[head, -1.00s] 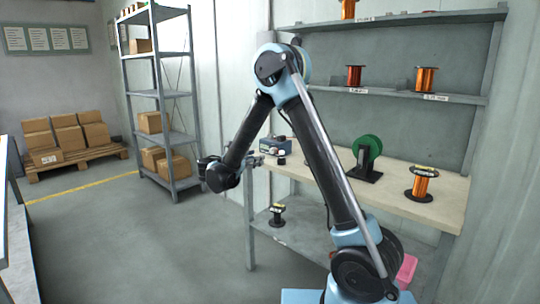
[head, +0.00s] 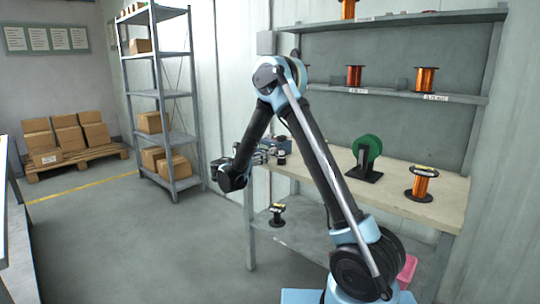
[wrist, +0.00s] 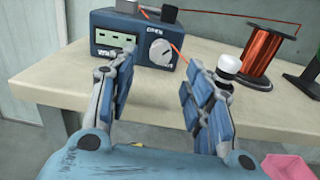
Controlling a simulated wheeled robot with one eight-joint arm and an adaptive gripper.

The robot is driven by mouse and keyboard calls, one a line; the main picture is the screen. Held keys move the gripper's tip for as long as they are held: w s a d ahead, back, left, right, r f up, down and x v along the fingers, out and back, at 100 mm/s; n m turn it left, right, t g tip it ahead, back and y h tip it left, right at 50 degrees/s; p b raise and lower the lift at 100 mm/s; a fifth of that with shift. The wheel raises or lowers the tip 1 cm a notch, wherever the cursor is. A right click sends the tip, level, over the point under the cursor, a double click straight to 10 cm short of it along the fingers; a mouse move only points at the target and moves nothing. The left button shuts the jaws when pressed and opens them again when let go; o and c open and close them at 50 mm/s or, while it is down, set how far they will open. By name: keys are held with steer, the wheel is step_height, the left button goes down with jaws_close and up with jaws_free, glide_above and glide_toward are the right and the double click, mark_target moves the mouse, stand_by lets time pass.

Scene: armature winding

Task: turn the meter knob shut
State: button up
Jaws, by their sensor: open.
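The meter (wrist: 120,35) is a dark blue box on the bench, at the top of the wrist view. Its round pale knob (wrist: 160,51) is on the right of its front face, with an "OPEN" label above it. My gripper (wrist: 163,80) is open, its two blue-padded fingers spread apart below and in front of the meter, with the knob in the gap beyond them. The fingers look clear of the knob. In the head view the meter (head: 272,140) is partly hidden behind my arm, and my gripper (head: 268,155) is at the bench's left end.
A white-capped item (wrist: 230,65) stands right of the fingers, near the right one. A copper wire spool (wrist: 265,45) stands farther right, with an orange wire crossing toward the meter. The bench top (wrist: 60,70) is clear at left.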

mark_target(273, 150)
steer(key=x, duration=0.7)
steer(key=c, duration=1.1)
